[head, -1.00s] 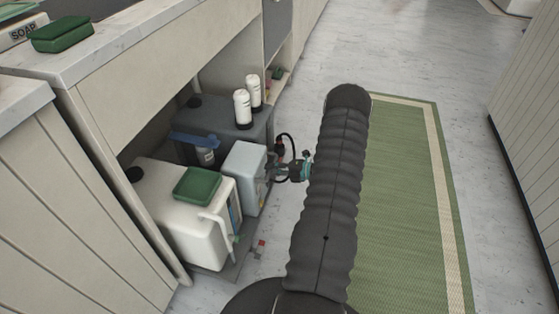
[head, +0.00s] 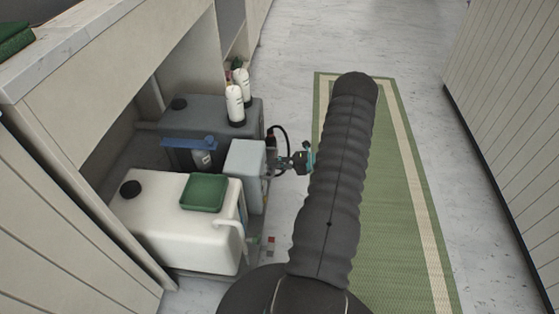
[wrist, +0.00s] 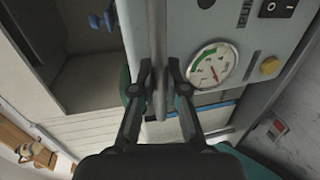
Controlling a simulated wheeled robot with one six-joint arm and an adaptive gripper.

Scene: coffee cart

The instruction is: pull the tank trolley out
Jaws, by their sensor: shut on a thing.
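The tank trolley (head: 250,256) stands partly out of the opening under the counter. It carries a white tank (head: 160,222), a dark grey tank (head: 215,112) and a light grey box (head: 245,165). My gripper (head: 288,163) is at the trolley's front, right of the grey box, partly hidden by my arm. In the wrist view my gripper (wrist: 158,92) is shut on an upright grey handle bar (wrist: 157,45), one finger on each side. A panel with a round gauge (wrist: 212,66) is right beside it.
A green tray (head: 204,192) lies on the white tank and white bottles (head: 235,104) stand at the back. The counter side panel (head: 75,190) is close on the left. A green mat (head: 390,220) covers the floor at right, with a panelled wall (head: 510,110) beyond.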

